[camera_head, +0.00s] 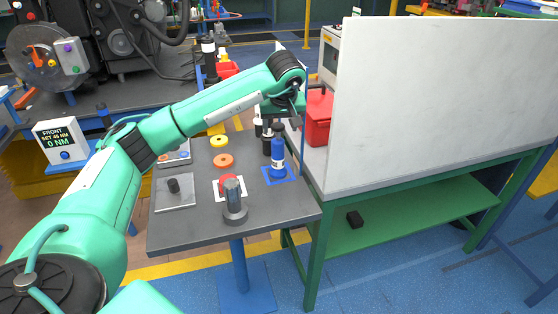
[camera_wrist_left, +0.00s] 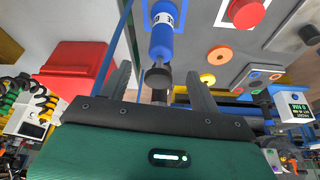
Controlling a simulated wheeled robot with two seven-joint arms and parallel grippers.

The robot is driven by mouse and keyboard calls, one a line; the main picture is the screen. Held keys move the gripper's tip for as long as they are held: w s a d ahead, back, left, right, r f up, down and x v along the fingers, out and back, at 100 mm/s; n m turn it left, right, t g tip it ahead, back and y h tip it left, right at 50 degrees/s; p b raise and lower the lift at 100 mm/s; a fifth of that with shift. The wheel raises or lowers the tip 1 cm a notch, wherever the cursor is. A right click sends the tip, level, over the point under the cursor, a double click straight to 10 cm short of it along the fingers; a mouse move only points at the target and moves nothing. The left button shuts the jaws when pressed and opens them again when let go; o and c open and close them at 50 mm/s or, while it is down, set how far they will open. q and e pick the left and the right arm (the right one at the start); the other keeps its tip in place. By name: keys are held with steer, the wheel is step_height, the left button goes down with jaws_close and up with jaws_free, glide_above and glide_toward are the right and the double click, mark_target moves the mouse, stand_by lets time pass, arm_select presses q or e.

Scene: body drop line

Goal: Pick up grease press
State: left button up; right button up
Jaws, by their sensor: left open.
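A blue cylinder with a white label and dark top (camera_head: 277,158), which I take to be the grease press, stands upright on a blue-edged square mat (camera_head: 291,179) at the table's right side. My left gripper (camera_head: 268,134) is just above and behind it, by the white panel. In the left wrist view the blue cylinder (camera_wrist_left: 163,36) points its dark end toward the gap between my open left fingers (camera_wrist_left: 160,85). The dark end looks close to the gap; whether it is between the fingertips I cannot tell. My right gripper is not in view.
The grey table (camera_head: 185,232) also holds a grey knobbed post (camera_head: 234,201), a red button-like piece, orange (camera_head: 224,161) and yellow rings, and a square plate with a knob (camera_head: 174,194). A tall white panel (camera_head: 430,100) and a red box (camera_head: 318,118) stand close on the right.

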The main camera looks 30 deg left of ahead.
mark_target(278, 141)
arm_select(q)
steer(key=x, duration=0.2)
steer(key=shift+w+f, duration=0.2)
steer(key=shift+f, duration=0.1)
steer(key=shift+a+f, duration=0.15)
steer(key=shift+f, duration=0.2)
steer(key=shift+p+x, duration=0.65)
steer(key=shift+x, duration=1.75)
steer(key=shift+s+a, duration=0.1)
jaws_close()
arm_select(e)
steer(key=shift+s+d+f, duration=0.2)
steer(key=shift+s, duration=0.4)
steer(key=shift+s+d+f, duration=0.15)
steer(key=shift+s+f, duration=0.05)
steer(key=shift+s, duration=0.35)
